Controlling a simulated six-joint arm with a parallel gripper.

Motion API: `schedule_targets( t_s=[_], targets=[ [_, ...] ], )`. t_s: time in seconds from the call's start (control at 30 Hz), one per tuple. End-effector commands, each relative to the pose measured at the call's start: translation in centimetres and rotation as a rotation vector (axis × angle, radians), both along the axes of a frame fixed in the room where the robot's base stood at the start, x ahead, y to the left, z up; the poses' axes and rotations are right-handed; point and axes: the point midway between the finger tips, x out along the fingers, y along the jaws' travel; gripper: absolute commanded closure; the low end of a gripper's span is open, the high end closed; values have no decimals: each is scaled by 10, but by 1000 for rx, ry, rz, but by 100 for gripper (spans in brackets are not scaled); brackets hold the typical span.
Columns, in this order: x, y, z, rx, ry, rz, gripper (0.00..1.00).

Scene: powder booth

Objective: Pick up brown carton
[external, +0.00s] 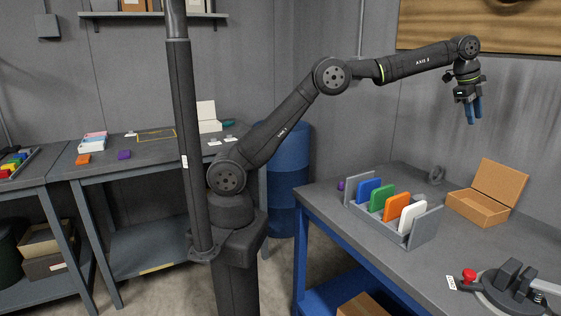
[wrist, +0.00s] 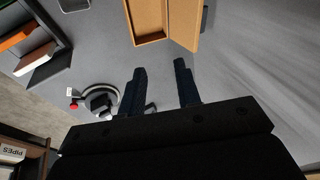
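The brown carton (external: 478,207) stands on the right-hand table with its lid raised at the back. It also shows at the top of the wrist view (wrist: 149,22), with its lid open to the right and no contents visible. My gripper (external: 474,120) hangs with its blue fingers pointing down, high above the table and well above the carton. In the wrist view its two fingers (wrist: 160,78) are spread apart, with nothing between them.
A grey rack (external: 424,229) with blue, green, orange and white plates stands left of the carton. A clamp-like device (external: 513,284) with a red knob (external: 469,275) is at the front right. A wall (external: 535,135) rises behind. Bare tabletop lies around the carton.

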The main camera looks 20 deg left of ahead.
Motion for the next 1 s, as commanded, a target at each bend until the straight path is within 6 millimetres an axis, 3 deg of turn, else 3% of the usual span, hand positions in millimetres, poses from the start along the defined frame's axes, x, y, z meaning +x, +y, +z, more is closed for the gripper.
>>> schedule_targets(
  t_s=[0.37, 1.0],
  targets=[
    [3, -1, -8, -1, 18, 58, 70],
    [46, 5, -140, -138, 342, 1153, 70]
  ],
)
